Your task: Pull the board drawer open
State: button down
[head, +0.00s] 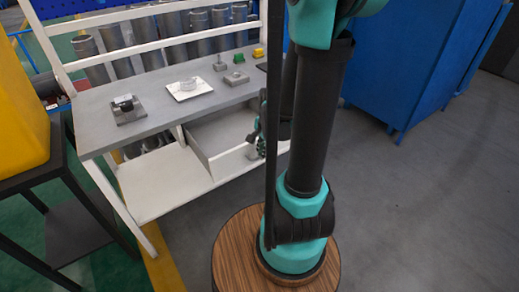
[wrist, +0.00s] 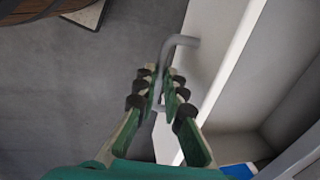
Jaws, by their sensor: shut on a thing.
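The white board drawer (head: 230,161) hangs under the grey bench top and stands partly out, with its inside visible from above. In the wrist view its white front panel (wrist: 222,75) runs diagonally, with a bent grey bar handle (wrist: 181,41) on its outer face. My gripper (wrist: 163,75) has its green and black fingers on either side of the handle and is shut on it. In the head view my gripper (head: 258,142) is at the drawer's front, partly hidden by my arm. Part of the handle is hidden between the fingers.
The bench top (head: 155,103) carries a dark fixture (head: 127,107), a white plate with a ring-shaped part (head: 189,88) and several small blocks. A white lower shelf (head: 150,186) lies below. A blue cabinet (head: 400,65) stands right. Grey floor in front of the cabinet is clear.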

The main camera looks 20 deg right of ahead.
jog(key=c, duration=1.6)
grip_release()
notch_tip(320, 180, up, 12)
jog(key=s, duration=0.2)
jog(key=shift+d, duration=0.4)
jog(key=shift+s+f, duration=0.15)
jog(key=shift+f, duration=0.05)
jog(key=s+a+f+n+t, duration=0.1)
jog(key=s+a+f+n, duration=0.1)
jog(key=f+n, duration=0.2)
jog(key=s+a+f+n+t, duration=0.1)
jog(key=f+n, duration=0.3)
jog(key=n, duration=0.6)
jog(key=shift+s+a+f+h, duration=0.3)
jog(key=shift+s+a, duration=0.1)
jog(key=shift+s, duration=0.35)
